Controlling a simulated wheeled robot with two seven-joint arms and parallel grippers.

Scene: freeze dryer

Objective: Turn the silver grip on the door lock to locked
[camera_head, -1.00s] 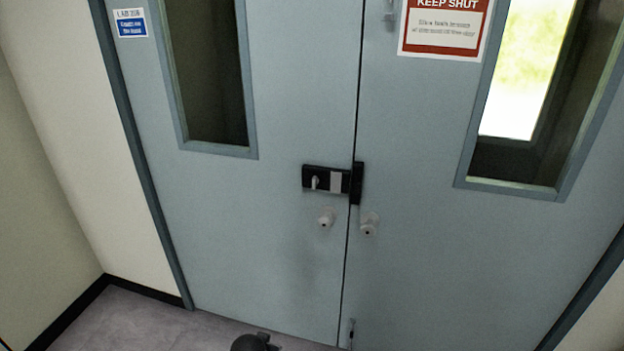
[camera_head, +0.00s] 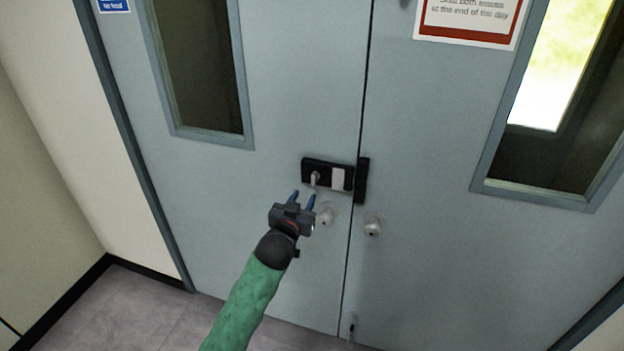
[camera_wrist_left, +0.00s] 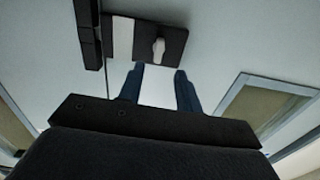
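The door lock (camera_head: 325,174) is a black box with a pale plate on the left door leaf. Its silver grip (camera_head: 315,179) is on the left part of the box and hangs downward. My left gripper (camera_head: 302,198) is open and empty, just below the grip, with two blue fingers pointing up at it. In the left wrist view the lock box (camera_wrist_left: 172,43) is at the top, and the grip (camera_wrist_left: 158,48) lies beyond the gap between the fingers (camera_wrist_left: 159,78). The fingers appear apart from the grip. My right gripper is not in view.
A black keeper (camera_head: 362,180) sits on the right door leaf beside the lock. Two round knobs are below, the left one (camera_head: 326,214) close to my gripper and the right one (camera_head: 373,225) past the door seam. Both door leaves look closed.

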